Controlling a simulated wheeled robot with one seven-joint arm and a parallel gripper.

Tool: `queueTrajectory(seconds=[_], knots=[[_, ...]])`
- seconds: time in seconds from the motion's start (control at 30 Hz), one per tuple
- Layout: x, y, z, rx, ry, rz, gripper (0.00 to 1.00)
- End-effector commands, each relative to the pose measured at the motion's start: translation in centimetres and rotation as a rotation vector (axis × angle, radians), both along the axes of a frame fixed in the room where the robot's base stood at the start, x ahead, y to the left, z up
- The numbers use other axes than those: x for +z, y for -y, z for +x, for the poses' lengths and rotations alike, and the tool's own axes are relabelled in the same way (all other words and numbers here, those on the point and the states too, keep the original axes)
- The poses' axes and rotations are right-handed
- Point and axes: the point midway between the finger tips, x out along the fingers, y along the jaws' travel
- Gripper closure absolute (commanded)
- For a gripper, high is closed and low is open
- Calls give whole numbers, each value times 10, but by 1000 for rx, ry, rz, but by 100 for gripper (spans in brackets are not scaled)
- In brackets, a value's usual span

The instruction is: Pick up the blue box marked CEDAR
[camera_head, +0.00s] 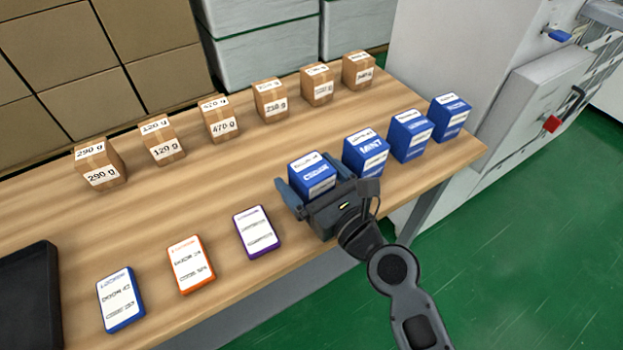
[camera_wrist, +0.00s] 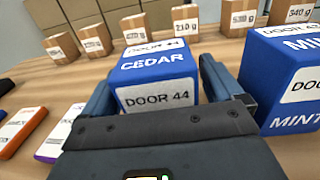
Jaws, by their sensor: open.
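The blue box marked CEDAR (camera_wrist: 155,64) has white labels reading DOOR 44 and stands upright on the table in the wrist view. In the head view the same blue box (camera_head: 311,176) is the leftmost of the row of blue boxes, and its label there is too small to read. My gripper (camera_wrist: 158,90) is open, with one finger on each side of the CEDAR box near its front. In the head view my gripper (camera_head: 309,190) is low at the box, and its body hides the box's lower part. I cannot tell whether the fingers touch the box.
A blue box marked MINT (camera_wrist: 285,75) stands close to my right finger; two more blue boxes stand beyond it. Brown weight-labelled boxes (camera_head: 220,119) line the back. Flat purple (camera_head: 257,231), orange (camera_head: 190,264) and blue (camera_head: 121,298) cases lie to the left. A black tray (camera_head: 30,300) is far left.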

Motion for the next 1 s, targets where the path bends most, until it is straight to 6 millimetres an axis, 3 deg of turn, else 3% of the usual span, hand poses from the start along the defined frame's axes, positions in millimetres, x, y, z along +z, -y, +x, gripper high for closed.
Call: queueTrajectory(seconds=[0.37,1.0], knots=[[0,-8,10,-1,-1,-1,6],[0,-8,10,0,0,0,66]])
